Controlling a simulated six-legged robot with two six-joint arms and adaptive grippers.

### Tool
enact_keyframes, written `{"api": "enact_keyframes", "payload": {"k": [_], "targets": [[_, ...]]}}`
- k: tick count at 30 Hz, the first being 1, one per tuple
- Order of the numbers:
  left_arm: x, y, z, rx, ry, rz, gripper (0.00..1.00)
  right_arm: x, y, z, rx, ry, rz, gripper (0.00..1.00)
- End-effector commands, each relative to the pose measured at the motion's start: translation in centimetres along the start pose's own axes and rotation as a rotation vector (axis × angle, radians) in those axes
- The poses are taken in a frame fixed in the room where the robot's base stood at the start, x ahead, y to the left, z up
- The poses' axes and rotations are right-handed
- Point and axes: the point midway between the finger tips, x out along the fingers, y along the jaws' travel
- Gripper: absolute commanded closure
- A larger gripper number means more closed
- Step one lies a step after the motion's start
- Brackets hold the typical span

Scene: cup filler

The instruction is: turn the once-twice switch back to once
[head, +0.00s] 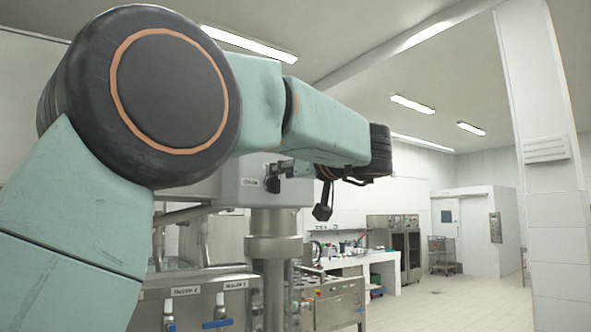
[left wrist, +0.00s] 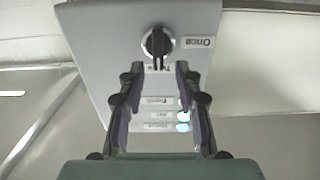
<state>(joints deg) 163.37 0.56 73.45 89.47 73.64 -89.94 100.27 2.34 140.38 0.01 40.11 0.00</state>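The once-twice switch (left wrist: 157,43) is a black knob in a silver ring on a pale grey control box (left wrist: 90,40). Its dark bar points down in the left wrist view, toward a label partly hidden between my fingers that begins with "Tw". The "Once" label (left wrist: 199,42) is to the right of the knob. My left gripper (left wrist: 158,76) is open and empty, its fingertips just below the knob, one on each side of its line. My right gripper is out of view.
The box sits on a thick metal column (head: 273,245). Steel machinery with blue-handled valves (head: 217,323) stands below it. Small lit indicators (left wrist: 183,127) and labels are lower on the box face. Open tiled floor (head: 450,300) lies to the right.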

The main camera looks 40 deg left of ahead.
Motion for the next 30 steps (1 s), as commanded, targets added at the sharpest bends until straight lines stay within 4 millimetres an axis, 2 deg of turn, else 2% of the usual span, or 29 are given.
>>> {"api": "enact_keyframes", "payload": {"k": [4,13,25,30], "targets": [[1.3,0.0,0.0,-0.001,-0.001,-0.001,0.66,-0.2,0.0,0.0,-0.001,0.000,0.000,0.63],[1.7,0.0,0.0,0.000,0.001,0.000,0.66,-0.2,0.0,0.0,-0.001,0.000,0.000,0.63],[1.8,0.0,0.1,0.000,0.000,-0.002,0.99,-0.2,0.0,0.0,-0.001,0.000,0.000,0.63],[1.7,0.0,0.1,0.001,0.000,-0.001,1.00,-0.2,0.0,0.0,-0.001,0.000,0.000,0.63]]}}
